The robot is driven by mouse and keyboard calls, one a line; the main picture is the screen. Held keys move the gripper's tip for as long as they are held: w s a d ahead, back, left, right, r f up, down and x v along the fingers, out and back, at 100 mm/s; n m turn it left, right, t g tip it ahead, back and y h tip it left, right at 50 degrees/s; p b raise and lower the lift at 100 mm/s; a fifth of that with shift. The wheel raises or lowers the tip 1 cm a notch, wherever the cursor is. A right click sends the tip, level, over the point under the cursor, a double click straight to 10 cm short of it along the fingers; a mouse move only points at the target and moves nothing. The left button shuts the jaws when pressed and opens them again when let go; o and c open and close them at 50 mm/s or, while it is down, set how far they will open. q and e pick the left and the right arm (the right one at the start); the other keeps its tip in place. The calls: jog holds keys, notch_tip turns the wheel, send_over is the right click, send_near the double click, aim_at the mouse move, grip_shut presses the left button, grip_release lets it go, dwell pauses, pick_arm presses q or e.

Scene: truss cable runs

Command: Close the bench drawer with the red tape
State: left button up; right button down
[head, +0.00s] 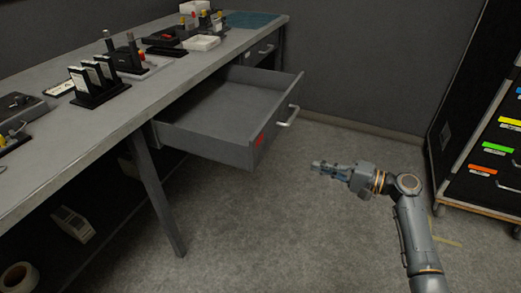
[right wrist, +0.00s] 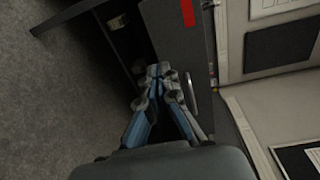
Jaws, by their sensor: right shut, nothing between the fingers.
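The bench drawer (head: 222,112) stands pulled out from under the grey bench top, and it looks empty. A strip of red tape (head: 259,140) is on its front panel, near the end closer to me; the tape also shows at the top of the right wrist view (right wrist: 188,13). A pale bar handle (head: 289,116) is on the same panel. My right gripper (head: 316,166) is shut and empty, out over the floor to the right of the drawer front, with a visible gap to it in the head view. My left gripper is not in view.
The bench top (head: 150,92) carries card holders, small trays and tools. A second drawer (head: 260,52) further back is shut. A bench leg (head: 160,195) stands left of the open drawer. A black cabinet (head: 485,130) with coloured labels is at the right. The floor between is clear.

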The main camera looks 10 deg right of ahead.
aim_at(263, 144)
jog(key=shift+n+y, duration=0.4)
jog(key=shift+y, duration=0.1)
jog(key=x, duration=0.4)
jog(key=r+b+x, duration=0.1)
jog(key=x, duration=0.4)
jog(key=r+x, duration=0.1)
jog(key=x, duration=0.3)
jog(key=shift+w+a, duration=0.1)
jog(key=shift+a, duration=0.15)
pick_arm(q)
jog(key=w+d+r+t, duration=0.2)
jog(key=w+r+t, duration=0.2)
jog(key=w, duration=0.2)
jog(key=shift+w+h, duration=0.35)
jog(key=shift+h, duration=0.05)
pick_arm(e)
jog(key=shift+w+a+r, duration=0.1)
jog(key=shift+w+a, duration=0.15)
jog(key=shift+a, duration=0.1)
pick_arm(q)
jog(key=shift+b, duration=0.3)
